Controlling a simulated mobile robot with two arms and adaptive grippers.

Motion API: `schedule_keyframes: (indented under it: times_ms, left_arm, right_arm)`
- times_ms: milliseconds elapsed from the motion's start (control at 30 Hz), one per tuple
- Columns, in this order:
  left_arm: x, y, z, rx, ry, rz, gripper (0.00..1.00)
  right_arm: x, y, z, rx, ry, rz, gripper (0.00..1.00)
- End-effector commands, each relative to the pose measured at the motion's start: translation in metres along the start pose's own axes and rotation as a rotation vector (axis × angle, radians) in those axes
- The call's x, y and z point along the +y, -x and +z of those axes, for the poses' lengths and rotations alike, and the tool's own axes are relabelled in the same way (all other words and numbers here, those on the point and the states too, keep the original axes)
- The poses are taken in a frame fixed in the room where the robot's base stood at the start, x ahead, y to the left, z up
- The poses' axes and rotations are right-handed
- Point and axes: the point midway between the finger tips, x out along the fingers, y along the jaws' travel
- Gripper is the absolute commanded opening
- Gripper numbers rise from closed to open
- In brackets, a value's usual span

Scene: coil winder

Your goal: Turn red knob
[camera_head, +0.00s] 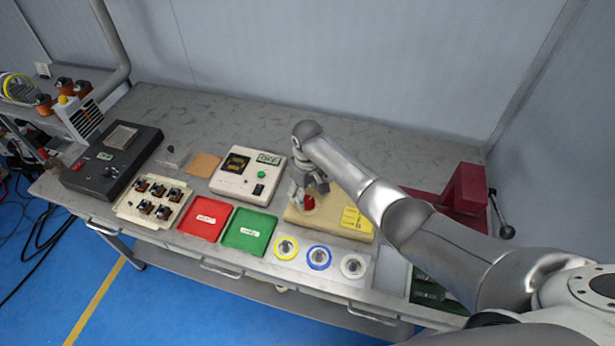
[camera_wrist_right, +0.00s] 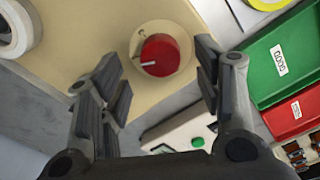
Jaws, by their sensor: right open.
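The red knob (camera_head: 308,203) sits on a beige box (camera_head: 331,221) on the workbench, partly hidden by my right gripper in the head view. In the right wrist view the red knob (camera_wrist_right: 160,55) is round with a white pointer line, on a pale round dial plate on the beige box (camera_wrist_right: 75,30). My right gripper (camera_head: 309,190) is above the knob. In the right wrist view its fingers (camera_wrist_right: 162,75) are open, one on each side of the knob and apart from it. My left gripper is not in view.
A red tray (camera_head: 190,229) and a green tray (camera_head: 236,241) lie left of the box. A white meter box (camera_head: 233,188) stands behind them. Wire spools (camera_head: 319,257) sit along the front edge. A red vise (camera_head: 466,186) is at the right. The bench's back strip is clear.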

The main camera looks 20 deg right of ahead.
Motion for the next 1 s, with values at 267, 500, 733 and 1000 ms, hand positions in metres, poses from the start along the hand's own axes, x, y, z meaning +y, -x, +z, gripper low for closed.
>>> schedule_keyframes:
  times_ms: [267, 500, 733, 1000]
  left_arm:
    - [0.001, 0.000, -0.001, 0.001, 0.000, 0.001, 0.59]
    - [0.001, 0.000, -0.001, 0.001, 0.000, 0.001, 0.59]
    - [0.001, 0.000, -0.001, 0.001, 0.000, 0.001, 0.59]
    - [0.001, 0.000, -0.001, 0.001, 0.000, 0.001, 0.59]
  right_arm:
    - [0.000, 0.058, -0.001, 0.003, 0.001, 0.000, 0.60]
    - [0.000, 0.088, 0.000, 0.000, 0.000, 0.000, 0.60]
    - [0.000, 0.093, 0.000, -0.001, 0.000, 0.000, 0.60]
    - [0.000, 0.093, 0.000, -0.001, 0.000, 0.000, 0.60]
